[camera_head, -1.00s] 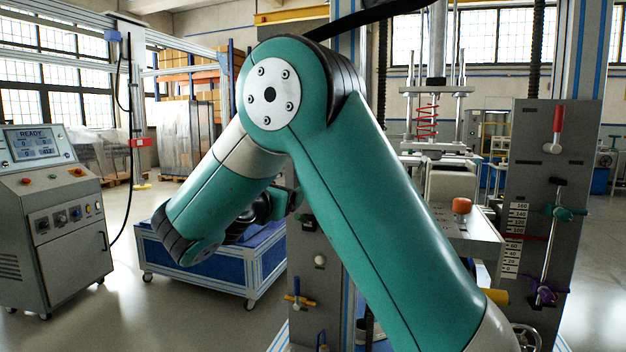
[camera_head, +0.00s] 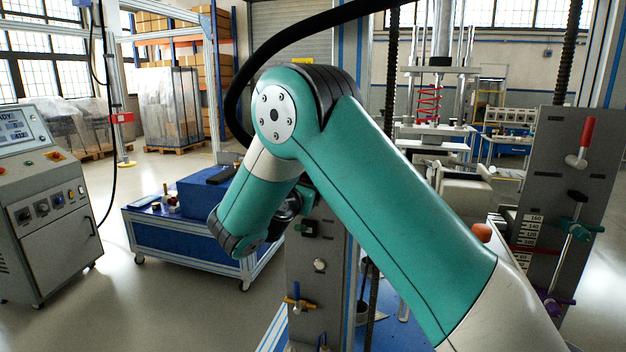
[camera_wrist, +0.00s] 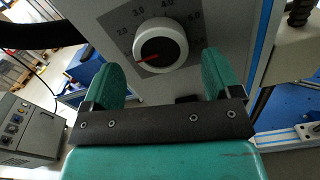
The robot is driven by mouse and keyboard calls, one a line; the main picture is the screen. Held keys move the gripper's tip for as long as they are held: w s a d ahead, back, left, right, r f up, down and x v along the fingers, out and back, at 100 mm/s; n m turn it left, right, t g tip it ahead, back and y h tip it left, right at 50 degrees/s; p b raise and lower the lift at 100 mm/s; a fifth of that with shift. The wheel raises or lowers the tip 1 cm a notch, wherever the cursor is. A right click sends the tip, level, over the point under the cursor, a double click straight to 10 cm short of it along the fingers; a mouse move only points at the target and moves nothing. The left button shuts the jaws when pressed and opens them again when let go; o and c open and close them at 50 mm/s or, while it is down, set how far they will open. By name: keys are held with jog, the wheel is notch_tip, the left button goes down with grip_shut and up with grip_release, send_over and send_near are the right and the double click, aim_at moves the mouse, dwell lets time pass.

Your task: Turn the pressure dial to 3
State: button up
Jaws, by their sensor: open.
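The pressure dial (camera_wrist: 160,45) is a round white knob with a dark face on a grey panel in the wrist view. In the head view my gripper (camera_head: 306,205) is small beside the grey column, and I cannot make out the dial there.
The grey column (camera_head: 318,285) carries a blue-and-yellow valve (camera_head: 298,303) low down. A blue cart (camera_head: 190,238) stands behind my arm. A control cabinet (camera_head: 48,225) is at the left, with open floor before it. A panel with levers (camera_head: 570,190) stands at right.

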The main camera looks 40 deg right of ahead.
jog(key=shift+x, duration=0.95)
jog(key=shift+s+d, duration=0.1)
jog(key=c, duration=0.9)
jog(key=shift+m, duration=0.3)
jog(key=shift+m+b, duration=4.05)
jog(key=shift+m, duration=3.55)
jog(key=shift+r, duration=0.1)
